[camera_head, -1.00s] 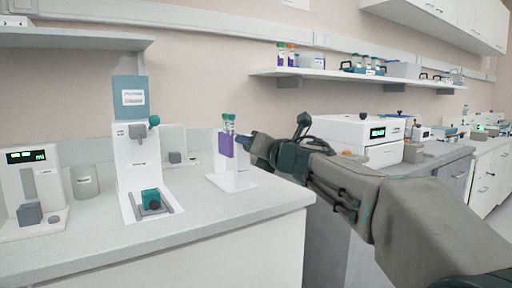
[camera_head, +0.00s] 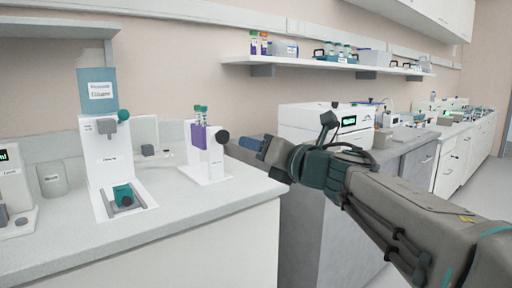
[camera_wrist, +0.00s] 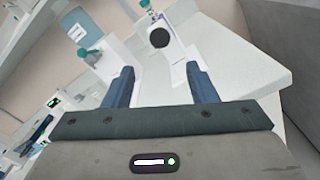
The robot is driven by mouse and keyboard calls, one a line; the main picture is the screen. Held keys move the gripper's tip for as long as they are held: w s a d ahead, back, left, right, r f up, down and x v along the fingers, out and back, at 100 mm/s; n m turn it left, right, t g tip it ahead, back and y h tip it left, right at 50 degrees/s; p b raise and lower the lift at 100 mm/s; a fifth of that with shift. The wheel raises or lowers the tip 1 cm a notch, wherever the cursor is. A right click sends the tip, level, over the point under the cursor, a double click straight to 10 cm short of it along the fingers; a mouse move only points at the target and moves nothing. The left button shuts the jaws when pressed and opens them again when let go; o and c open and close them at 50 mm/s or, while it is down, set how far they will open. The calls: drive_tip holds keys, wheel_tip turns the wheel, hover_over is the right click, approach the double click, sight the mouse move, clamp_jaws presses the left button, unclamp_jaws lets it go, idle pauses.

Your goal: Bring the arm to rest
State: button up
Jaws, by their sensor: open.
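My gripper (camera_head: 250,146) is at the end of my arm, beyond the right edge of the near counter in the head view. In the wrist view my gripper (camera_wrist: 160,84) shows two blue fingers spread apart with nothing between them. A white tube stand (camera_head: 208,170) with green-capped, purple-labelled tubes (camera_head: 199,135) stands on the counter, left of my gripper and apart from it. In the wrist view the stand's round dark knob (camera_wrist: 159,38) lies ahead of the fingers.
A white dispenser (camera_head: 112,165) with a blue diluent container (camera_head: 97,92) stands left on the counter (camera_head: 235,200). A white device with a green display (camera_head: 300,120) stands behind my arm. A wall shelf (camera_head: 320,64) holds tubes and boxes. A gap separates the counters.

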drive_tip(key=shift+s+d, duration=0.1)
drive_tip(key=s+d+r+m+g+h+p, duration=0.1)
drive_tip(key=d+r+m+h+p, duration=0.1)
drive_tip(key=d+m+h+p, duration=0.6)
drive_tip(key=s+d+r+m+h+p, duration=0.1)
drive_tip(key=d+r+m+h+p, duration=0.2)
drive_tip(key=m+p, duration=0.9)
drive_tip(key=s+f+m+g+p, duration=0.3)
drive_tip(key=s+m+g+p, duration=0.2)
drive_tip(key=s+m, duration=0.3)
drive_tip(key=s+a+f+m+g+y+p, duration=0.1)
drive_tip(key=s+f+m+g+p, duration=0.2)
drive_tip(key=s+m+g+p, duration=0.3)
drive_tip(key=s+m, duration=0.3)
drive_tip(key=s, duration=0.2)
drive_tip(key=shift+s+a+f+p, duration=0.2)
drive_tip(key=shift+a+f+p, duration=0.05)
drive_tip(key=shift+f+p, duration=0.15)
drive_tip(key=shift+o, duration=0.5)
drive_tip(key=shift+r, duration=0.1)
